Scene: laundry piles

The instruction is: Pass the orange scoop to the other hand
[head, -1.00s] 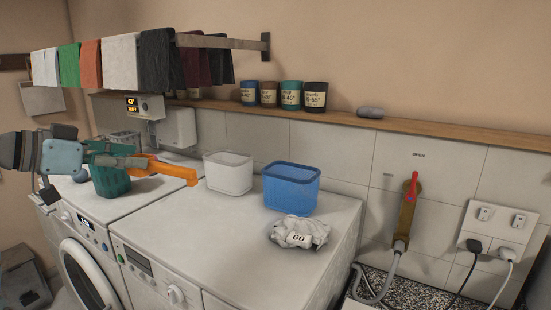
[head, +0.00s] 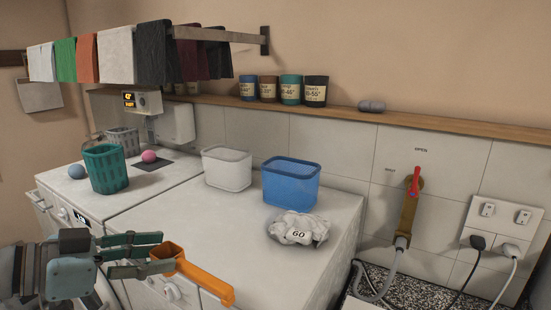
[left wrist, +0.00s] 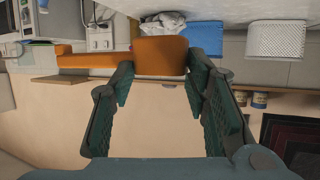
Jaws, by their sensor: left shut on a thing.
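The orange scoop (head: 207,282) is held by my left gripper (head: 152,254) in the lower left of the head view. It is held in front of the white machines, its long part pointing right and downward. In the left wrist view the scoop (left wrist: 160,56) sits between the fingertips of my left gripper (left wrist: 160,72), with a long orange part reaching left. The fingers are shut on it. My right gripper is in neither view.
On the machine tops (head: 215,225) stand a green basket (head: 106,170), a white tub (head: 227,169), a blue tub (head: 290,185) and a crumpled cloth marked 60 (head: 298,228). A rail of hanging cloths (head: 115,58) is above.

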